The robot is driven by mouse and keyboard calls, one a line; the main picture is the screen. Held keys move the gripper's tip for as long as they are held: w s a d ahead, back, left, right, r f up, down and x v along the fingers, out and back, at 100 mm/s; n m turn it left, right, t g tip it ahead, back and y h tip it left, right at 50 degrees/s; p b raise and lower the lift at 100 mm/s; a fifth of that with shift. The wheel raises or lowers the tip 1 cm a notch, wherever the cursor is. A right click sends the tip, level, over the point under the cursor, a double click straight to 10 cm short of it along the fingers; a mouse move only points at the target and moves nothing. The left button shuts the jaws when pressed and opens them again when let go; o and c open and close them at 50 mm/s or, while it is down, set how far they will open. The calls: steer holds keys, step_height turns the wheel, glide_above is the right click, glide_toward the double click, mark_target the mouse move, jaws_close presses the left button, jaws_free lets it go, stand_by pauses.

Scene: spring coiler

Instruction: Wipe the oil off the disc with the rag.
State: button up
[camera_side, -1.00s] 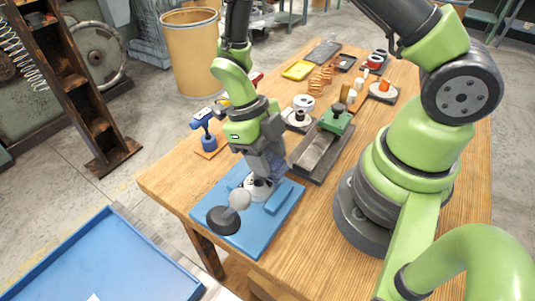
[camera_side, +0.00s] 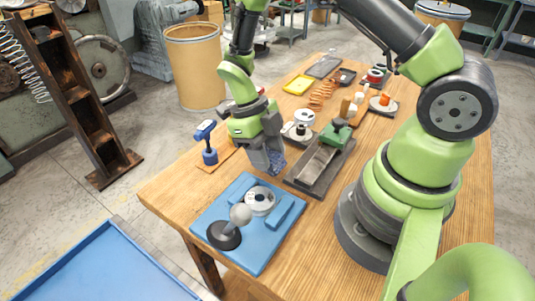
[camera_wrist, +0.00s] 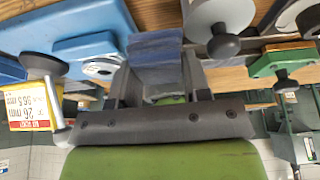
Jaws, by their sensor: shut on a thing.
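The pale disc (camera_side: 259,200) lies on the blue plate (camera_side: 230,258) near the table's front left corner. It shows a dark centre; I cannot make out oil on it. In the wrist view the disc (camera_wrist: 100,68) is partly visible beside the rag. My gripper (camera_side: 268,162) is shut on the folded blue rag (camera_side: 277,160), which fills the space between the fingers in the wrist view (camera_wrist: 155,58). The gripper holds the rag behind and above the disc, apart from it, between the blue plate and the grey tray.
A grey ball-topped lever (camera_side: 240,214) on a black base stands on the plate's front left. A blue block lies right of the disc. A grey tray with a green clamp (camera_side: 335,134) is to the right, and a blue tool (camera_side: 208,150) stands at left.

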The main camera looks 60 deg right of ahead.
steer(key=shift+s, duration=0.2)
steer(key=shift+w+r, duration=0.1)
steer(key=shift+r, duration=2.85)
steer(key=shift+r, duration=1.5)
